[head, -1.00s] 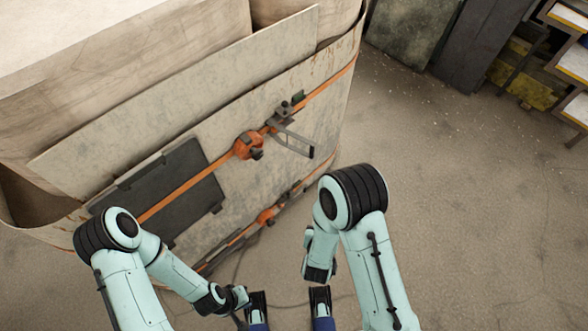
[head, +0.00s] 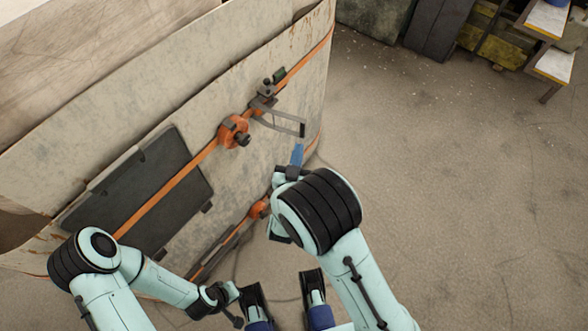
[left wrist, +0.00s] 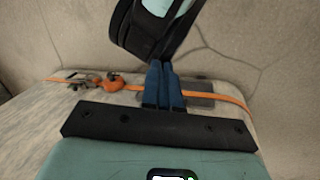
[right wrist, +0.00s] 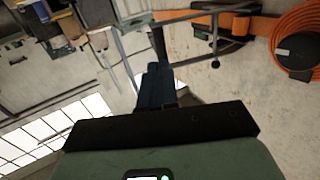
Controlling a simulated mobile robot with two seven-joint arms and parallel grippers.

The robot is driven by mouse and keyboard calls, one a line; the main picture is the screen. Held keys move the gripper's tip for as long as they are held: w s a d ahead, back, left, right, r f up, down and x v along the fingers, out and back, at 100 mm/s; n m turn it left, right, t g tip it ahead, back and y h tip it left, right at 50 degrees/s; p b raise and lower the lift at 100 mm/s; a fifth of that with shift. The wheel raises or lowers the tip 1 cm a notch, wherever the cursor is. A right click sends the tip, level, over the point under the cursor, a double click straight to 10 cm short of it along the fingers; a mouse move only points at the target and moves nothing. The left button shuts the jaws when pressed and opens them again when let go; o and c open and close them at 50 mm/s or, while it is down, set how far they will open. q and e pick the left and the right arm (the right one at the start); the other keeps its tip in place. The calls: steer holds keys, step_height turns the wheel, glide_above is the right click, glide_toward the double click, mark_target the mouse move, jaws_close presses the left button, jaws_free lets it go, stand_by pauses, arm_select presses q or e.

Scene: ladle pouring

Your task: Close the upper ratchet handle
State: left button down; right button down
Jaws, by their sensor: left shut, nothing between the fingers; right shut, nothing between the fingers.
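The upper ratchet handle (head: 280,122) is a grey metal frame standing out from the wrapped load, at the upper orange strap (head: 180,180). Its bars also show in the right wrist view (right wrist: 190,62), just beyond my fingers. My right gripper (head: 297,155) is shut and empty, its blue fingertips just below the handle's outer end; I cannot tell whether they touch it. An orange strap hub (head: 233,131) sits left of the handle. My left gripper (left wrist: 163,70) is shut and empty, pointing at the floor side; its fingers are not clear in the head view.
The lower orange ratchet (head: 260,208) is partly hidden behind my right arm. A dark panel (head: 140,190) lies under the upper strap. Shelving (head: 550,40) stands at the back right. The floor (head: 450,200) on the right is clear.

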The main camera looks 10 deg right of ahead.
mark_target(302, 131)
arm_select(q)
steer(key=shift+w+a+f+b, duration=0.3)
steer(key=shift+w+f, duration=0.1)
steer(key=shift+w, duration=0.15)
arm_select(e)
steer(key=shift+x, duration=2.35)
